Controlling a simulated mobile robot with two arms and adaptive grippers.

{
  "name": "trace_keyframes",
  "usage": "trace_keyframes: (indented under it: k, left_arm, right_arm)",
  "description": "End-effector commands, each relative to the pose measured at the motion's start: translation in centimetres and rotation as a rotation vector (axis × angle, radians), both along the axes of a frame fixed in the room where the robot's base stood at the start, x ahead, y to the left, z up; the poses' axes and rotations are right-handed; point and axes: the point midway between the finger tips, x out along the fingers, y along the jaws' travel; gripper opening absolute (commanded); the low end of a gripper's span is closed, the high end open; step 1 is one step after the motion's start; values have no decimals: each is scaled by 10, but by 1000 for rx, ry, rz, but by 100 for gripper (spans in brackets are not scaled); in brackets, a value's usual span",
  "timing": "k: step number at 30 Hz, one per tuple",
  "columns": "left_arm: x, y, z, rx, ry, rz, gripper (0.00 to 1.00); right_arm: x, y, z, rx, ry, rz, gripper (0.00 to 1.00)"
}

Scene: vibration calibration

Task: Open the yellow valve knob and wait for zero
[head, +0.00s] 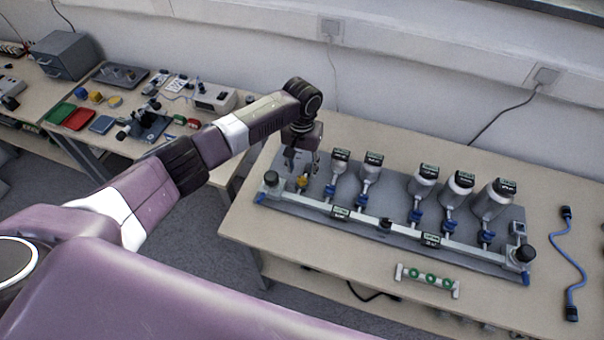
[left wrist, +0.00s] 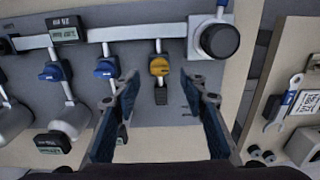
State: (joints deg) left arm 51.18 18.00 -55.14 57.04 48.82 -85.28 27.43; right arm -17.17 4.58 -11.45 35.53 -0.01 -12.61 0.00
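The yellow valve knob (left wrist: 159,66) sits on a short branch off the silver pipe (left wrist: 125,33), on a grey base plate. In the head view the yellow knob (head: 302,182) is at the left end of the rig, just below my left gripper (head: 302,158). My left gripper also shows in the left wrist view (left wrist: 160,92), open and empty. Its fingers are spread to either side of the yellow knob's line, with the knob beyond their tips and apparently not touched. Small digital displays (left wrist: 66,32) are on the rig; their readings are too small to tell. My right gripper is not in view.
Blue valve knobs (left wrist: 107,67) and silver flasks with displays (head: 371,168) stand along the rig. A black round cap (left wrist: 219,40) is close to the yellow knob. A rack with green discs (head: 427,278) and a blue cable (head: 567,260) lie on the table.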

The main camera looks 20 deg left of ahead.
Motion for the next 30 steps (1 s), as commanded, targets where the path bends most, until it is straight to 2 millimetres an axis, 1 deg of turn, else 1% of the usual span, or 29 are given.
trace_keyframes:
  k: [1, 3, 6, 9, 13, 19, 20, 30]
  left_arm:
    - [-1, 0, -8, 1, 3, 0, 40]
    - [-1, -1, -18, 0, 2, -1, 40]
    - [-1, -1, -29, 0, 1, -1, 40]
    - [0, -1, -36, -1, 1, -2, 40]
    - [0, -1, -39, -1, -1, -2, 40]
    - [0, -1, -40, -1, -1, -3, 40]
    - [0, -1, -40, -1, -1, -3, 37]
    - [0, -1, -39, -1, -1, -2, 0]
  right_arm:
    - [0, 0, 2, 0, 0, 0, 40]
    - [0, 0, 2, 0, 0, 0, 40]
    - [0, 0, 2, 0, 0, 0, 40]
    - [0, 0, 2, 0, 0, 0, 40]
    - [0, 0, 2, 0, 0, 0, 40]
    - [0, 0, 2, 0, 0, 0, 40]
    - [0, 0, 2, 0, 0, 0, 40]
    - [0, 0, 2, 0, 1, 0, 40]
